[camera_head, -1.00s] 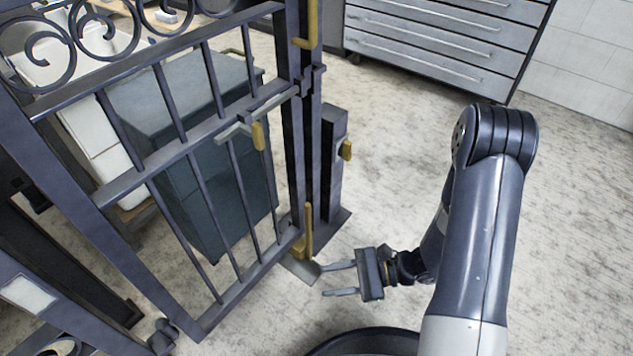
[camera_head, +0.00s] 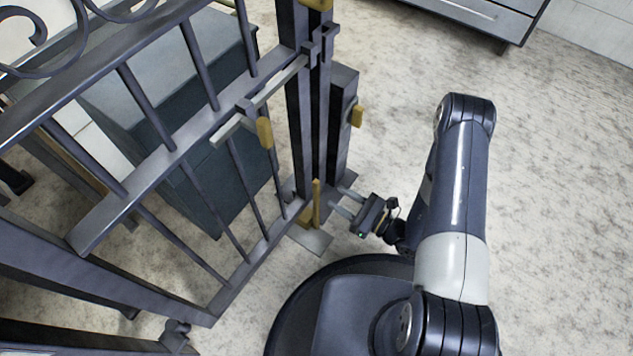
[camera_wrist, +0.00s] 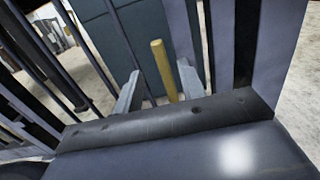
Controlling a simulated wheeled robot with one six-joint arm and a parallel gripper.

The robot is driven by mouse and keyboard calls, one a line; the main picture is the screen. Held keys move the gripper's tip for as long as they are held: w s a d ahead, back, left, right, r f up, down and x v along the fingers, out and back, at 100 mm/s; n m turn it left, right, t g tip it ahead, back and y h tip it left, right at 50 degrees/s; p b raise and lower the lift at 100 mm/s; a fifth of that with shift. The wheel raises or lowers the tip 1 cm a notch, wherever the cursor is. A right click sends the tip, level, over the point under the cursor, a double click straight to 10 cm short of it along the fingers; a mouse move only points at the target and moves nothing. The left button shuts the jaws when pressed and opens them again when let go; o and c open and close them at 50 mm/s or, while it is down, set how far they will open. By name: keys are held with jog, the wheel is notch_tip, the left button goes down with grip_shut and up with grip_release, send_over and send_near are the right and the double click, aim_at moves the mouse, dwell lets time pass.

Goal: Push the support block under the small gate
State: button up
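The small gate (camera_head: 175,150) is a dark barred metal gate beside an upright post (camera_head: 342,125). At its lower corner is a brass-yellow piece with an upright bar (camera_head: 316,200). A flat grey plate (camera_head: 311,239) lies on the floor there. I cannot tell which of these parts is the support block. My gripper (camera_head: 341,199) is low near the floor, right of the yellow bar, its fingers apart and pointing at the gate. In the wrist view the yellow bar (camera_wrist: 161,68) appears between the open fingers; contact cannot be seen.
A dark teal cabinet (camera_head: 195,105) stands behind the gate. A latch with a yellow tip (camera_head: 264,133) sits on the gate's middle rail. Grey drawers (camera_head: 480,14) are at the back. The floor to the right is clear.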

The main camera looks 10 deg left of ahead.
aim_at(319, 187)
jog(key=b+x, duration=0.2)
jog(key=x, duration=0.6)
jog(key=shift+a, duration=0.2)
grip_shut()
dwell(0.4)
